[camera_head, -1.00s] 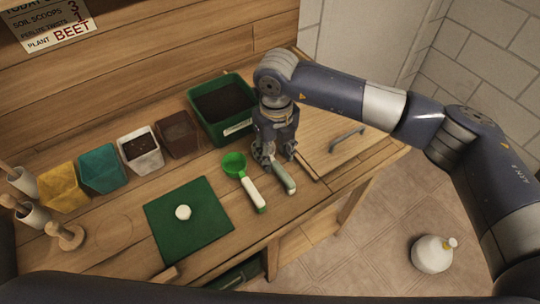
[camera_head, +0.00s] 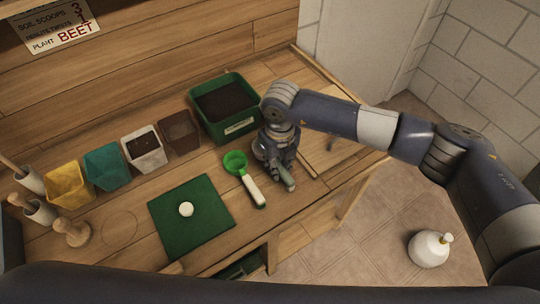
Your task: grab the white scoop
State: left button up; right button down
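My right gripper (camera_head: 280,172) is low over the bench, at a tool with a pale grey-green handle (camera_head: 289,184). The handle end sticks out below the fingers. The tool's head is hidden under the gripper, so I cannot tell whether it is the white scoop. Whether the fingers are open or shut on the handle is hidden. A green scoop with a white handle (camera_head: 252,191) lies just left of my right gripper, apart from it. My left gripper is not in view.
A green soil bin (camera_head: 236,126) stands behind the gripper. White (camera_head: 150,163), brown (camera_head: 180,133), teal (camera_head: 104,169) and yellow (camera_head: 68,185) pots line the back. A green mat (camera_head: 211,219) holds a small white round thing (camera_head: 186,209).

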aim_at(278, 164)
jog(key=shift+r, duration=0.1)
notch_tip(278, 164, up, 9)
jog(key=b, duration=0.2)
jog(key=shift+b, duration=0.35)
jog(key=shift+r, duration=0.45)
